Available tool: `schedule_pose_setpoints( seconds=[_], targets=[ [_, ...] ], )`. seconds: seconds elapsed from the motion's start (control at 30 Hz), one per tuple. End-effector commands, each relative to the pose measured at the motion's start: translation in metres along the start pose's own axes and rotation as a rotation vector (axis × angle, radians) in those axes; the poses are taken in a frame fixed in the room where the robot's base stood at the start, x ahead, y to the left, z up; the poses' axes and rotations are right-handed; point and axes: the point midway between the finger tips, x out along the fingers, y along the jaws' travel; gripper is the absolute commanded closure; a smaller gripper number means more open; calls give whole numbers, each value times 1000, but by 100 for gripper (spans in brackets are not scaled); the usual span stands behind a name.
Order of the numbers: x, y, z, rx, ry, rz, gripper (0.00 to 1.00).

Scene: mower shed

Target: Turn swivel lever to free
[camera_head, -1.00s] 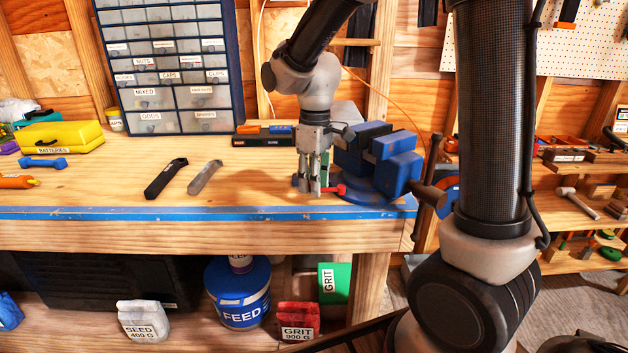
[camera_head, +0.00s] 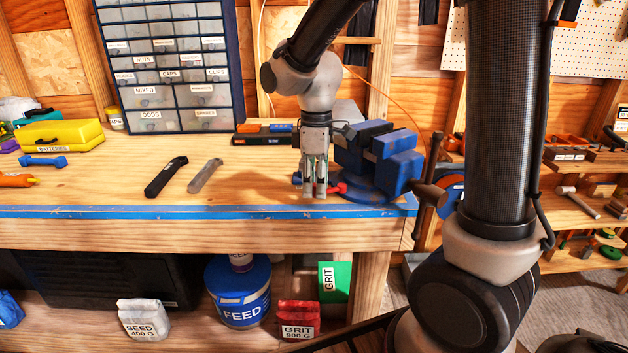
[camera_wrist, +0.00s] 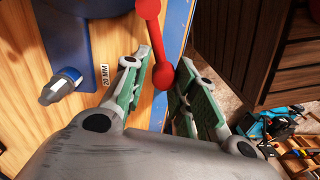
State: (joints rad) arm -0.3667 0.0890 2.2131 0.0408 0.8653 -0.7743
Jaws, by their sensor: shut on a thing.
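The blue bench vise (camera_head: 398,170) stands on a round swivel base at the right front corner of the workbench. A red swivel lever (camera_head: 338,188) sticks out from the base's left side. My gripper (camera_head: 314,194) points down beside the vise, with its fingertips low over the bench. In the wrist view, the lever's red rod and round knob (camera_wrist: 163,74) lie between the green-padded fingers, and my gripper (camera_wrist: 165,88) is shut on the lever. A small white label (camera_wrist: 104,75) is on the bench near the base; I cannot read it surely.
Two flat bar tools, one black (camera_head: 166,177) and one grey (camera_head: 205,176), lie left of my gripper. A blue-striped bench edge (camera_head: 150,212) is in front. A grey fitting (camera_wrist: 61,86) is close to the left finger.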

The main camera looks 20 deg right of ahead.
Motion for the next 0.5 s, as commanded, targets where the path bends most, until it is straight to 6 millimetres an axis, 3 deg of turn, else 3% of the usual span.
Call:
schedule_pose_setpoints(
  seconds=[0.5],
  targets=[
    [3, -27, 24, -473, -28, -13, 100]
  ],
)
